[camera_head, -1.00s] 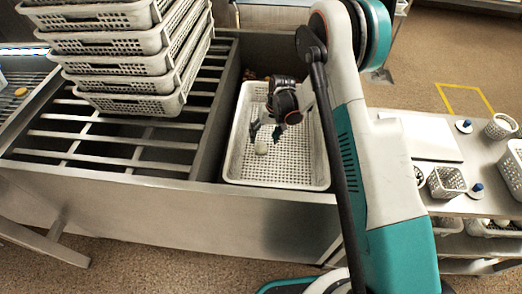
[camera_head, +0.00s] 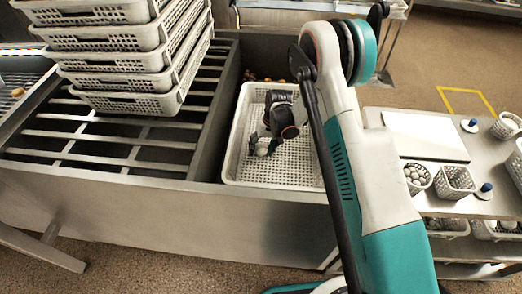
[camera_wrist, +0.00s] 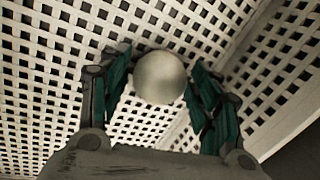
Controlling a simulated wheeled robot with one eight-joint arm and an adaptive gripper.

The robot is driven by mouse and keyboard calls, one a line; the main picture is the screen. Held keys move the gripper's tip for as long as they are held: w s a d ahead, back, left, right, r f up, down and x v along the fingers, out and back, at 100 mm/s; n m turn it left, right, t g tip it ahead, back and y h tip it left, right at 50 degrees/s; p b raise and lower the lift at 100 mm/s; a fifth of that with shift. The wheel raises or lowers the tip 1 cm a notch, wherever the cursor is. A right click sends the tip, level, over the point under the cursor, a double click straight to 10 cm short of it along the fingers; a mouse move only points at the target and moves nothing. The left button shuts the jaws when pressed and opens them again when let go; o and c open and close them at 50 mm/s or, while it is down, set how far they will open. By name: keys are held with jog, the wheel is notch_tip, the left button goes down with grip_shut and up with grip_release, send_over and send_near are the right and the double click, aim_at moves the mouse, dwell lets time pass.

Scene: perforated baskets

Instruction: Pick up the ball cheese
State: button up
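The ball cheese (camera_wrist: 160,78) is a pale round ball in the white perforated basket (camera_head: 233,160). It also shows small in the head view (camera_head: 262,152), near the basket's left side. My gripper (camera_wrist: 158,85) is over the basket, pointing down, with its green-padded fingers on either side of the ball. In the wrist view a narrow gap shows between the left finger and the ball, and the right finger is very close to it. The fingers look open; whether the right one touches cannot be told. The ball appears to rest on the basket floor.
The basket sits in a metal trough (camera_head: 228,120) with raised walls. A stack of white baskets (camera_head: 110,60) stands on slats at the left. At the right, a metal table holds a white board (camera_head: 425,135) and small baskets (camera_head: 455,182). Small round items lie behind the basket.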

jog(key=c, duration=0.6)
jog(key=shift+r, duration=0.1)
jog(key=shift+c, duration=0.2)
